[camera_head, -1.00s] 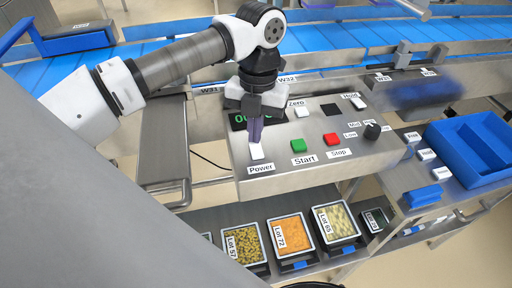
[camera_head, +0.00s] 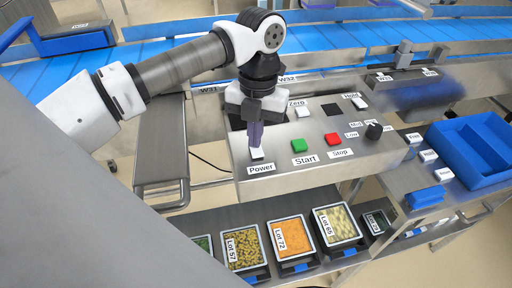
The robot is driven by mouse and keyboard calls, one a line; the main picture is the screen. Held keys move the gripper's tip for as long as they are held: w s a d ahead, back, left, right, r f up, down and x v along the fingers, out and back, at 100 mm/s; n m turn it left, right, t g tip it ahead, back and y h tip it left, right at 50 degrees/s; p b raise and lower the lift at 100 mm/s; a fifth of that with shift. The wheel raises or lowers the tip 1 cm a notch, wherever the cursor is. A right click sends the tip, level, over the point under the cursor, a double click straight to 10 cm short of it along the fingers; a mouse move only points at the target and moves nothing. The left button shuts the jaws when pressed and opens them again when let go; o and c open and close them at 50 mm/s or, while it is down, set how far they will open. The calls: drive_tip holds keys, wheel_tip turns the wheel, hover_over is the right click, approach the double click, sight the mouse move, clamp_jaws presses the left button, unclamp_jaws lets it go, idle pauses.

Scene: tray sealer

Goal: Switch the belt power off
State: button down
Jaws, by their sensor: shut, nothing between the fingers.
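The white Power switch (camera_head: 257,154) is at the front left of the sloped metal control panel (camera_head: 282,172), above its "Power" label. My gripper (camera_head: 255,147) is shut and points down, with its purplish fingertips right at the back edge of the switch. I cannot tell whether the tips touch it or which way the switch is set. The gripper body hides most of the green digital display at the panel's upper left.
Beside the switch are a green Start button (camera_head: 298,145), a red Stop button (camera_head: 333,139) and a black knob (camera_head: 373,131). A blue conveyor belt (camera_head: 340,37) runs behind. Food trays, one an orange-filled Lot 72 tray (camera_head: 291,236), stand below. A blue bin (camera_head: 470,150) is at right.

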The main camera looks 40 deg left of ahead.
wheel_tip(320, 180, up, 7)
drive_tip(key=p, duration=0.4)
idle(0.4)
idle(0.5)
